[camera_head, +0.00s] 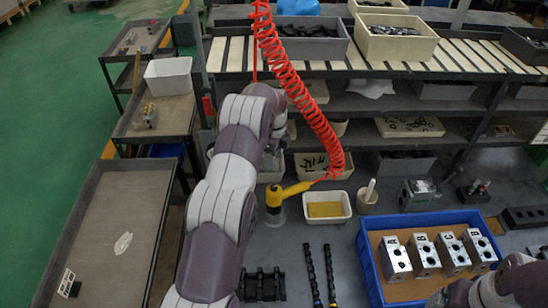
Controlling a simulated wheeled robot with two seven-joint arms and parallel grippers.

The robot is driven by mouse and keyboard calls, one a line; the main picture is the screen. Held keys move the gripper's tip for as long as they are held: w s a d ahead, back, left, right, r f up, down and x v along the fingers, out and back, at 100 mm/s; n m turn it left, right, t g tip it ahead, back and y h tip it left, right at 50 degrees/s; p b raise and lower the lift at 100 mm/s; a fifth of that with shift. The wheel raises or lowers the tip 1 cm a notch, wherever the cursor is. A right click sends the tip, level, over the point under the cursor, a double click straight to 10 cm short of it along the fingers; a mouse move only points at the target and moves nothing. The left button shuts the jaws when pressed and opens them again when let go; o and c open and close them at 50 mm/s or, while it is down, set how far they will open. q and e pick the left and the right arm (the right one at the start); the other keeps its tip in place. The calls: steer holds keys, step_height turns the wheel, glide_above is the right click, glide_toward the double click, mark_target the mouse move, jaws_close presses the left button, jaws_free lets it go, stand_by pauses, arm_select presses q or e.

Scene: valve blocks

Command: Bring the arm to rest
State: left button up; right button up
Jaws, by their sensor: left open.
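My left arm rises from the bottom centre and bends over in front of the shelf. Its gripper (274,157) hangs beyond the bend, small and partly hidden by the arm. It is open, with nothing seen in it, above the far part of the grey bench (308,232). Part of my right arm shows at the lower right corner, by the blue tray (374,284). Its gripper cannot be made out.
Several metal valve blocks (424,254) stand in the blue tray. A yellow air tool (290,191) on a red coiled hose (296,90) is close below the left gripper. A white tray (327,207) and black rods (311,275) lie nearby. Shelves with bins stand behind.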

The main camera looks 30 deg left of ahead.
stand_by(0.5)
arm_select(q)
steer(key=s+d+f+n+b, duration=0.1)
steer(key=s+d+n+b, duration=0.4)
steer(key=s, duration=0.4)
steer(key=s+d+f+n+t+b, duration=0.1)
steer(key=s+d+n+b, duration=0.4)
steer(key=s, duration=0.4)
steer(key=s+d+f+n+b, duration=0.1)
steer(key=s+d+n+b, duration=0.3)
steer(key=s, duration=0.5)
steer(key=d+n, duration=0.2)
steer(key=d, duration=0.1)
steer(key=shift+s+f+n+b, duration=0.3)
steer(key=shift+f+n+b, duration=0.1)
